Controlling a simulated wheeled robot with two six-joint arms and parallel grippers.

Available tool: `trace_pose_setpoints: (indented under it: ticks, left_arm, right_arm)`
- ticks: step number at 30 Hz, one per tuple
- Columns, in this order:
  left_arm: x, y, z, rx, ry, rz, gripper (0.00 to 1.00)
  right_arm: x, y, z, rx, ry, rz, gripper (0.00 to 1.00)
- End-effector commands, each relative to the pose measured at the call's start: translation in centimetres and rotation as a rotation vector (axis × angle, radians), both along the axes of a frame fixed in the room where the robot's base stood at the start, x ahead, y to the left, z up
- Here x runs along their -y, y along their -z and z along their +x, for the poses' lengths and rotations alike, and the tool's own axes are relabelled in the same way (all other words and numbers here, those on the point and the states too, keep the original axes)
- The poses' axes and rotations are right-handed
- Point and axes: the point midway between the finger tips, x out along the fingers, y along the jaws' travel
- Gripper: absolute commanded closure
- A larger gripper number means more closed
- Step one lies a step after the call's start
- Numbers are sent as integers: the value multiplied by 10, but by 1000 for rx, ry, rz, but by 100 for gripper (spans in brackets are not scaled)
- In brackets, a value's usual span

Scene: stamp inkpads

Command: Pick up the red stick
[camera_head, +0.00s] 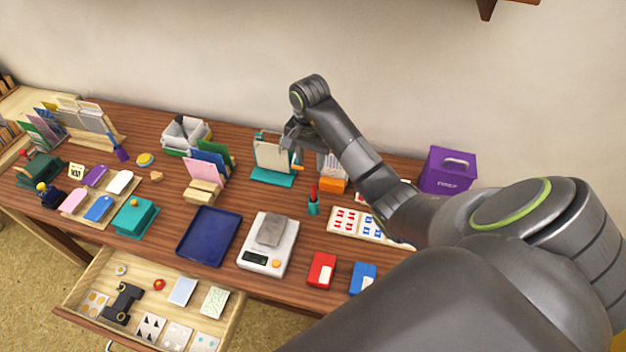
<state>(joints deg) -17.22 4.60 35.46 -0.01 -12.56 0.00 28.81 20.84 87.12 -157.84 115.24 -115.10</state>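A red stick (313,191) stands upright in a small teal cup (313,208) near the middle of the table. My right gripper (290,148) is above and behind the cup, close to a teal stand (272,178) holding a pale card. It is apart from the red stick. Its fingers are small and partly merge with the card and the arm, so I cannot tell whether they are open or shut. My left gripper is not in view.
A white scale (280,255), a blue tray (192,247), a red inkpad (321,270) and a blue inkpad (357,277) lie in front. A stamp sheet (337,226) is right of the cup. A purple box (446,178) stands at the right. An open drawer (238,306) juts out at front left.

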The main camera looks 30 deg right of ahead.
Motion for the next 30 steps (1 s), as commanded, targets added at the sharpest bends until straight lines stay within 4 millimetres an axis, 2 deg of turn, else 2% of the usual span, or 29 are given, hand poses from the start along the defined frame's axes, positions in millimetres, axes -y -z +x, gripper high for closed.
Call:
trace_pose_setpoints:
  ticks: [1,21,30]
  left_arm:
    - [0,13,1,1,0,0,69]
    - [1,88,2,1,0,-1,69]
    - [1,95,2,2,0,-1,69]
  right_arm:
    - [0,13,0,0,0,0,62]
    - [1,88,0,2,1,1,62]
    - [3,106,-3,-3,2,1,62]
